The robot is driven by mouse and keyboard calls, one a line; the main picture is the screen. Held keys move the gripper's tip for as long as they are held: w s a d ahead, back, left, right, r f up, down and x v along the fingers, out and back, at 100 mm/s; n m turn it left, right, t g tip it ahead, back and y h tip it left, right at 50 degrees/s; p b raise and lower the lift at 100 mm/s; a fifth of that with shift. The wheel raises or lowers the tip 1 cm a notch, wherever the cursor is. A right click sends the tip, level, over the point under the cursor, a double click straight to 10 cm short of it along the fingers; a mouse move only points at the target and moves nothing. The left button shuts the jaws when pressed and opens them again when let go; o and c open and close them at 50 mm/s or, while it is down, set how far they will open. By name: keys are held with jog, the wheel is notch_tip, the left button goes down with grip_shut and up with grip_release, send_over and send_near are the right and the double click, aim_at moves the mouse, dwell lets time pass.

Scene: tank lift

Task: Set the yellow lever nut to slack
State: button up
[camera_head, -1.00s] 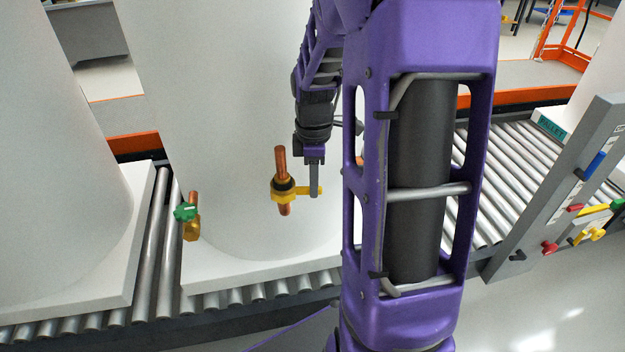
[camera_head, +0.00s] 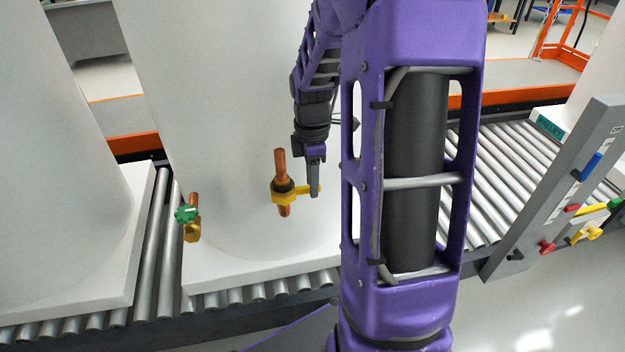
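The yellow lever nut (camera_head: 283,192) sits around a copper pipe (camera_head: 280,163) on the front of the white tank. Its short yellow lever points to the right in the picture. My gripper (camera_head: 315,190) hangs down at the lever's outer end, its grey fingers overlapping the lever tip. Only one finger shows clearly, so I cannot tell whether the fingers are closed on the lever.
A brass valve with a green handwheel (camera_head: 186,214) sticks out lower left on the same tank (camera_head: 210,120). The tank's white base (camera_head: 250,280) stands on a roller conveyor (camera_head: 490,200). A grey panel (camera_head: 555,190) with coloured handles is at right.

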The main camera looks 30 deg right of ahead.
jog(key=shift+o, duration=0.7)
notch_tip(320, 180, up, 17)
jog(key=p, duration=0.2)
jog(key=shift+r, duration=0.2)
